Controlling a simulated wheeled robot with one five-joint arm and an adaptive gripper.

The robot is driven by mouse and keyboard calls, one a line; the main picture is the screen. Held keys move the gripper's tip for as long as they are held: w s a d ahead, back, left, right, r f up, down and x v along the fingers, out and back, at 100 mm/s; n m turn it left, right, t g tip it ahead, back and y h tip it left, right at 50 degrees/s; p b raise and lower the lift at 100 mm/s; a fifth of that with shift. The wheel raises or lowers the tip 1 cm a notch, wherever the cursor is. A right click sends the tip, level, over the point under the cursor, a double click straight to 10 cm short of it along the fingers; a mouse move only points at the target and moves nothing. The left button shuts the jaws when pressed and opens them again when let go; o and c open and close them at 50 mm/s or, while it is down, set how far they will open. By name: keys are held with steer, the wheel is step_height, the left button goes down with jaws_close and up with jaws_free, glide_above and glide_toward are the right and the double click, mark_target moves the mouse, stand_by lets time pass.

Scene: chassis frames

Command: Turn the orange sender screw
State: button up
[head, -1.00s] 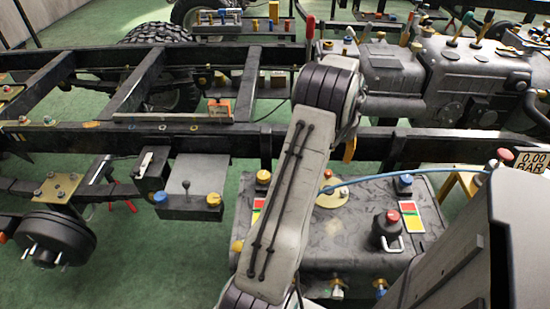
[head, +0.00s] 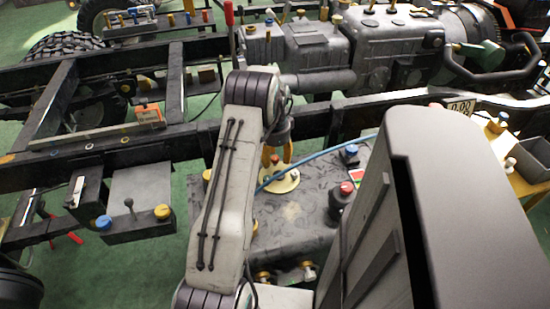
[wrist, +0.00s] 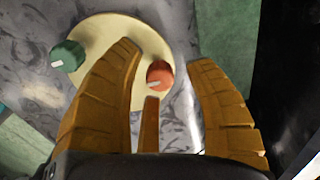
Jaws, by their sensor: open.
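The orange sender screw (wrist: 160,74) has a small white mark and sits at the edge of a round cream plate (wrist: 105,40) in the wrist view. A green screw (wrist: 67,56) with a white mark is on the plate's left side. My gripper (wrist: 163,56) has yellow-brown fingers spread apart, with the orange screw seen between them, nearer the left finger; no contact shows. In the head view the cream plate (head: 283,183) lies on the dark tank, below a visible gripper finger (head: 288,150). My arm partly covers this area.
The dark grey tank (head: 285,228) carries a red-topped fitting (head: 341,200) and a blue cap (head: 350,152). A blue hose (head: 310,165) crosses above it near the plate. The chassis rail (head: 110,164) runs behind. Green floor shows at left.

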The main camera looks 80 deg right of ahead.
steer(key=shift+o, duration=0.4)
steer(key=shift+f, duration=0.1)
jaws_close()
